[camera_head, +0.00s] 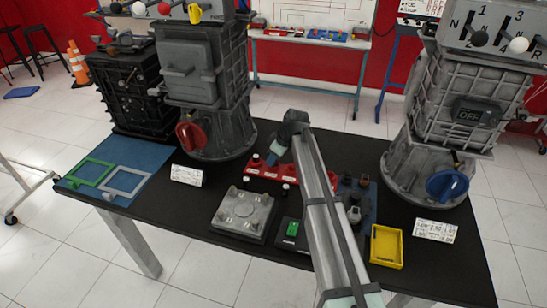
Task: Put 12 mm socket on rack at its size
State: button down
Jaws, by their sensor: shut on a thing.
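A red rack (262,171) with white labels lies across the middle of the black table. Small pegs or sockets stand on and beside it, too small to tell apart. My gripper (272,158) is above the rear of the rack, pointing down. It is shut on a small dark socket, mostly hidden at the fingertips. I cannot read the socket's size or the rack's size marks, nor tell whether the socket touches the rack.
A grey metal block (243,214) sits in front of the rack, beside a dark device with a green screen (292,228). Tall engine trainers (205,75) flank the rack.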

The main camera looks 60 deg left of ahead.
jog(key=shift+s+d+f, duration=0.15)
jog(key=shift+f, duration=0.55)
jog(key=shift+s+d+f, duration=0.1)
jog(key=shift+d+f, duration=0.05)
jog(key=shift+f, duration=0.5)
dwell(1.0)
jog(key=c, duration=1.2)
grip_release()
jog(key=shift+r, duration=0.1)
jog(key=shift+a+r, duration=0.25)
jog(key=shift+r, duration=0.95)
jog(key=shift+o, duration=0.9)
jog(key=shift+r, duration=0.25)
jog(key=shift+w+r, duration=0.2)
jog(key=shift+r, duration=1.75)
